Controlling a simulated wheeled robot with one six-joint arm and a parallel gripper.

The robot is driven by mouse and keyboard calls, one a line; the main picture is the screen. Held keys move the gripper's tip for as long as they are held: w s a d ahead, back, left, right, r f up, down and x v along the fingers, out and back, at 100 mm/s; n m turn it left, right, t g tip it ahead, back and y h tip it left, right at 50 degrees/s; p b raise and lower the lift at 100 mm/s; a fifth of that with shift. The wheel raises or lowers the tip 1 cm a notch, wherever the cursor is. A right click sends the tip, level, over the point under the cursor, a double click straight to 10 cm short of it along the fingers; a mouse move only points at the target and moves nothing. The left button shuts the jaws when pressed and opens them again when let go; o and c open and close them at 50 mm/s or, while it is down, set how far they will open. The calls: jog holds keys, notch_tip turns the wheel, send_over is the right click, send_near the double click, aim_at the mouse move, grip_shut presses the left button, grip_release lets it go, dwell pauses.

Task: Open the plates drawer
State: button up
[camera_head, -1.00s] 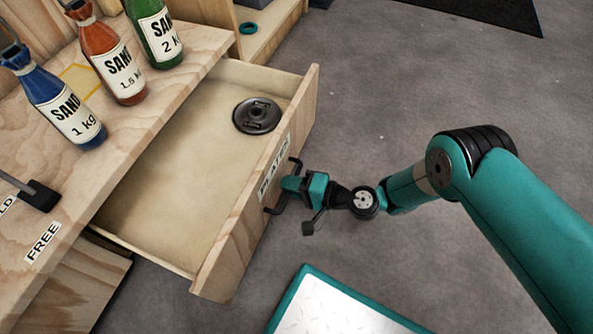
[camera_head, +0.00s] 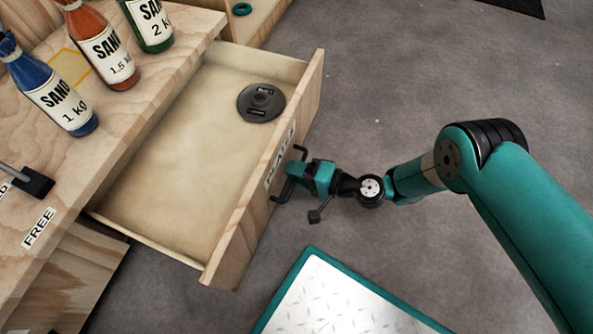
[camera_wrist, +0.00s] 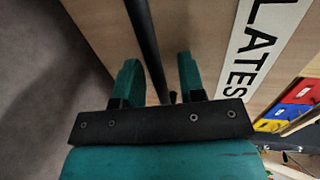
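The plates drawer (camera_head: 165,205) is a light wooden drawer pulled well out of the bench, with its inside in plain view. Its front bears a "PLATES" label (camera_wrist: 262,48) and a black bar handle (camera_wrist: 143,35). My gripper (camera_head: 293,175) is at the handle, outside the drawer front. In the wrist view, its two teal fingers (camera_wrist: 158,75) stand apart with the bar running between them. A gap shows between the bar and the right finger; I cannot tell whether the left finger touches it. A dark round plate (camera_head: 261,103) lies in the drawer's far corner.
Blue (camera_head: 55,92), red (camera_head: 103,48) and green (camera_head: 150,22) sand bottles stand on the bench top (camera_head: 120,125). A teal-edged metal platform (camera_head: 335,300) lies on the floor below my arm. Grey floor (camera_head: 400,100) to the right is clear.

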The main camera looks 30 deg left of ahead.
dwell(0.3)
jog(key=p+v, duration=0.8)
jog(key=v, duration=0.9)
jog(key=shift+d, duration=0.25)
